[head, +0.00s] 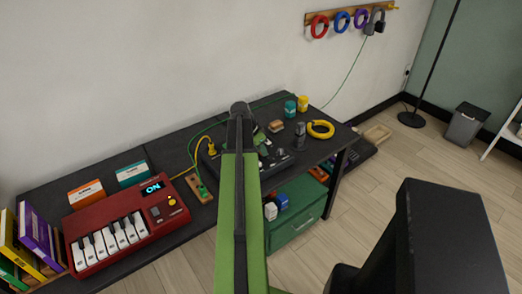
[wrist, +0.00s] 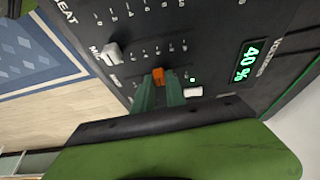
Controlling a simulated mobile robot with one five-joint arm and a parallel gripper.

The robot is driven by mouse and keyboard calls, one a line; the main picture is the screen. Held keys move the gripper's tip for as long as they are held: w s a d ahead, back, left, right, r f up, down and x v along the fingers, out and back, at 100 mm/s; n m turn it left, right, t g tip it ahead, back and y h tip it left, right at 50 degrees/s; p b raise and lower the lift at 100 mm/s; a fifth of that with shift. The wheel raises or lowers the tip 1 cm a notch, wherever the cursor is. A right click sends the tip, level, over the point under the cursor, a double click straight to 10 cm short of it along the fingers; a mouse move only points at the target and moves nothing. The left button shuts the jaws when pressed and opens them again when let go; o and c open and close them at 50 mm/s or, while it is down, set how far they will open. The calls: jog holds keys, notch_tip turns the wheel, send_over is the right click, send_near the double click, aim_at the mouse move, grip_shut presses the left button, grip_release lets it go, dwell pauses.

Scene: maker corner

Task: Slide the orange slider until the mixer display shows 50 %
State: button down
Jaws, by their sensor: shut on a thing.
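The black mixer (wrist: 215,45) fills the upper part of the wrist view. Its green display (wrist: 249,60) reads 40 %. The orange slider (wrist: 158,76) sits between the fingertips of my gripper (wrist: 160,88), which is shut on it. The fingers partly hide the slider and its track. In the head view the mixer (head: 284,162) stands on the dark bench, partly covered by my arm.
In the wrist view a white slider knob (wrist: 112,53) is left of the orange one, and a white button (wrist: 194,92) is close to the right finger. In the head view a red keyboard (head: 125,229) and a yellow ring (head: 320,129) flank the mixer.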

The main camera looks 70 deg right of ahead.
dwell(0.6)
jog(key=shift+w+d, duration=0.35)
jog(key=shift+w, duration=0.15)
jog(key=c, duration=1.4)
grip_release()
jog(key=shift+o, duration=0.2)
jog(key=p+v, duration=1.6)
jog(key=v, duration=0.1)
jog(key=shift+a, duration=0.25)
jog(key=shift+r, duration=0.15)
